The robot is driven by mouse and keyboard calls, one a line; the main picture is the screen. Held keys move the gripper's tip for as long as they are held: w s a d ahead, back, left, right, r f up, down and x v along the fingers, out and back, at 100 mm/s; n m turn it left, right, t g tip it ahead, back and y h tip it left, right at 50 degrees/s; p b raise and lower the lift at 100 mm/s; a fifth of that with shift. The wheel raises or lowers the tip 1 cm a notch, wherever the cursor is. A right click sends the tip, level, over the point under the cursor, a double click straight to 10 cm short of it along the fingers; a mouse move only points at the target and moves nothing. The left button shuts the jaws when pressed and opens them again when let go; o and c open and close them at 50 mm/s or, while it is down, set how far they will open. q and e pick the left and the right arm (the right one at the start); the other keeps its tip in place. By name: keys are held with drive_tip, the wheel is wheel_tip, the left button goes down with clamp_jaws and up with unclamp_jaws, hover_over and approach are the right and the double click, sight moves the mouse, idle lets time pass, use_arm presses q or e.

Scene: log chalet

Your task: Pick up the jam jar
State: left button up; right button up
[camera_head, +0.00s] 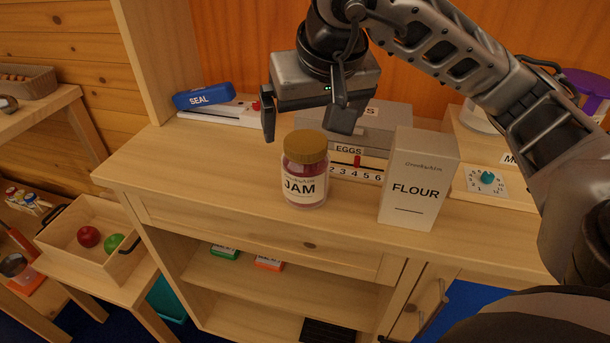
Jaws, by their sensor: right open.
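The jam jar (304,181) stands upright on the wooden counter (240,215). It has a brown lid, red contents and a white label reading JAM. My right gripper (306,132) comes in from the upper right and hangs above and behind the jar, its two fingers pointing down. The fingers are spread apart with nothing between them that I can make out. Whether the right fingertip touches anything cannot be told, but the jar looks free. My left gripper does not show.
A FLOUR box (417,190) stands close to the jar's right. Behind are a grey EGGS box (385,125), a number strip (355,173) and a blue SEAL device (203,96). A dial (487,179) sits at right. The counter left of the jar is clear.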

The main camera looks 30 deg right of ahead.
sight(306, 141)
drive_tip(key=x, duration=0.9)
drive_tip(key=shift+w+r+p, duration=0.1)
drive_tip(key=shift+w+p, duration=0.1)
drive_tip(key=shift+p, duration=0.2)
drive_tip(key=shift+r, duration=0.1)
drive_tip(key=c, duration=1.5)
